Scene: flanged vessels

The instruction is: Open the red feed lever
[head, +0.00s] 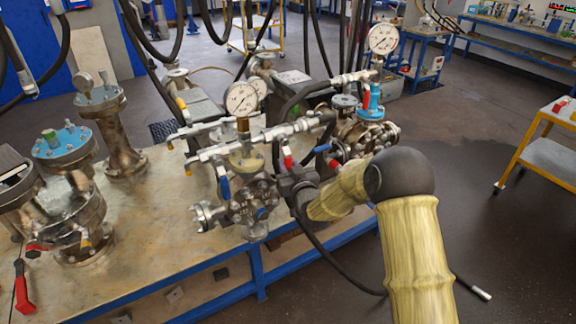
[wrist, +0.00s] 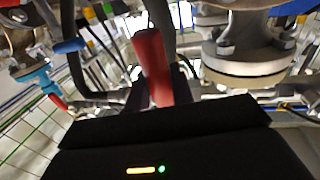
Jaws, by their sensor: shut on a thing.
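The red feed lever (wrist: 152,62) stands up between my fingers in the wrist view, tilted slightly left. My gripper (wrist: 160,92) is shut on it, with one dark finger on each side. In the head view my gripper (head: 287,176) reaches in from the right to the front of the flanged vessel with a gauge. A short red handle end (head: 288,162) shows just above it there. The lever's lower end and its pivot are hidden by my gripper.
A blue lever (head: 224,187) hangs left of my gripper. Another red handle (head: 334,165) is close on the right. Pressure gauges (head: 242,99) and hoses crowd above. A flanged vessel (head: 70,210) stands left on the blue-framed bench (head: 165,255). The floor at right is mostly clear.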

